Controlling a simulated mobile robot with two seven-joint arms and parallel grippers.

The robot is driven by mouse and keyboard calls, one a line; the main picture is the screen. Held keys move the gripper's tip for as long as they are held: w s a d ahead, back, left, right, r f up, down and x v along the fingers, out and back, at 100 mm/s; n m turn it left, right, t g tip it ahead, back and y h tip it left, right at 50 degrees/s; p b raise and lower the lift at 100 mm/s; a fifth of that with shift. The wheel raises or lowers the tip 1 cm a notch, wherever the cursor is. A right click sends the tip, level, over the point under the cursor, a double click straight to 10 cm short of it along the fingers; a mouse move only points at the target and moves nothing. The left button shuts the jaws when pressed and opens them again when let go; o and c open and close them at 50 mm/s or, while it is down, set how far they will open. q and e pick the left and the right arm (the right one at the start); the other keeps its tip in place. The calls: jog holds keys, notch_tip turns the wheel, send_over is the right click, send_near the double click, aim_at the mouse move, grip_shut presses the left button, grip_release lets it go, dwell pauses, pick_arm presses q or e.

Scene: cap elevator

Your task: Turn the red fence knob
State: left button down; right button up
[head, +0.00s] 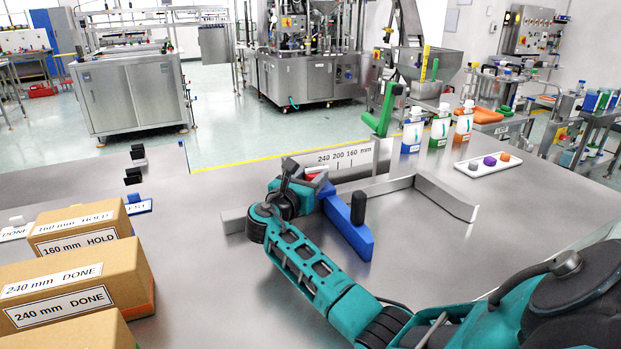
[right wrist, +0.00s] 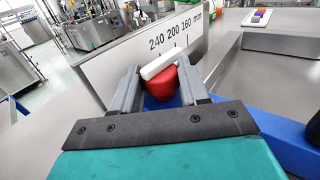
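The red fence knob (right wrist: 166,84), with a white bar across its top, shows between the fingers of my right gripper (right wrist: 157,80) in the right wrist view. The fingers stand apart on either side of it; firm contact cannot be made out. In the head view the right gripper (head: 303,172) is beside the knob (head: 315,171), hiding part of it. The knob is by the blue fence piece (head: 346,228), in front of the scale plate (head: 345,161) marked 240, 200, 160 mm. My left gripper is not in view.
A black upright handle (head: 358,208) stands on the blue piece. Metal rails (head: 445,196) lie to the right. Cardboard boxes (head: 80,228) stand at left. Bottles (head: 438,128) and a white tray (head: 488,164) are at the back right.

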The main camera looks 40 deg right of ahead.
jog(key=c, duration=0.4)
